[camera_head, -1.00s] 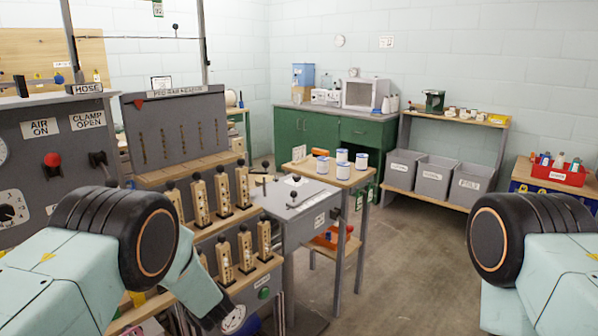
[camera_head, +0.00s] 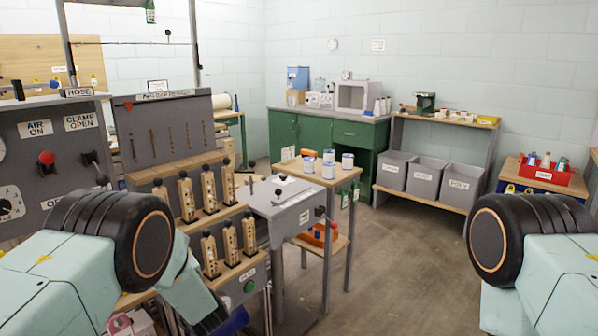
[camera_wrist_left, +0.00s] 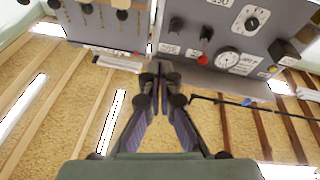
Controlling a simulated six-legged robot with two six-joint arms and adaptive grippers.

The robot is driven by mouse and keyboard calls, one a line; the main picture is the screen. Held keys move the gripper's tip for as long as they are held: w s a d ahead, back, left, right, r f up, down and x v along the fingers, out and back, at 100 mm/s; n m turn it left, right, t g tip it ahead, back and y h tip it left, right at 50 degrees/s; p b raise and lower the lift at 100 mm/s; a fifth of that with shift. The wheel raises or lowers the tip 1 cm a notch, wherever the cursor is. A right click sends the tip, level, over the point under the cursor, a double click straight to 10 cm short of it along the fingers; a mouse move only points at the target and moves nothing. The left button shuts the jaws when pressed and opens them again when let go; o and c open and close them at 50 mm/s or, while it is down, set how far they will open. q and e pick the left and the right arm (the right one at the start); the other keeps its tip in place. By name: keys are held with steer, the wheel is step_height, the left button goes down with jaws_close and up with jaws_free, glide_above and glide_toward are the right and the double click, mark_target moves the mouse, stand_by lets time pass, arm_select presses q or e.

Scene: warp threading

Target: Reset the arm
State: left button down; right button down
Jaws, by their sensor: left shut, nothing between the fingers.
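My left gripper (camera_wrist_left: 160,78) shows in the left wrist view. Its two dark fingers meet at the tips, with nothing between them. A grey control panel with a gauge and knobs (camera_wrist_left: 228,58) lies beyond the tips in that view. In the head view my left arm (camera_head: 100,240) comes in at the lower left and its forearm hangs down to the bottom edge. The fingers there cannot be made out. My right arm (camera_head: 530,250) is at the lower right, and its gripper is outside the picture.
A rack with several wooden-bodied pieces (camera_head: 210,190) stands close beside my left arm. A grey-topped bench (camera_head: 285,200) and a small wooden table (camera_head: 335,178) with several white-and-blue cups are right of it. Grey bins (camera_head: 428,178) stand on a shelf behind. The floor (camera_head: 400,270) between my arms is clear.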

arm_select(q)
step_height(320, 180, down, 7)
steer(key=m+h, duration=0.3)
steer(key=h, duration=0.1)
steer(key=s+d+f+m+g+h, duration=0.3)
steer(key=s+f+h, duration=0.1)
steer(key=s+f, duration=0.55)
steer(key=s+d+f+m+g+h, duration=0.2)
steer(key=s+f+m+g+h, duration=0.15)
steer(key=s+f, duration=0.6)
steer(key=s+d+f+g+h, duration=0.1)
steer(key=s+g, duration=0.3)
steer(key=s, duration=1)
steer(key=s+d+m+g+h, duration=0.1)
steer(key=s+g, duration=0.3)
steer(key=s, duration=1.1)
steer(key=shift+s+d+f+g+h, duration=0.15)
steer(key=shift+d+f+g+h, duration=0.2)
steer(key=shift+d+h, duration=0.55)
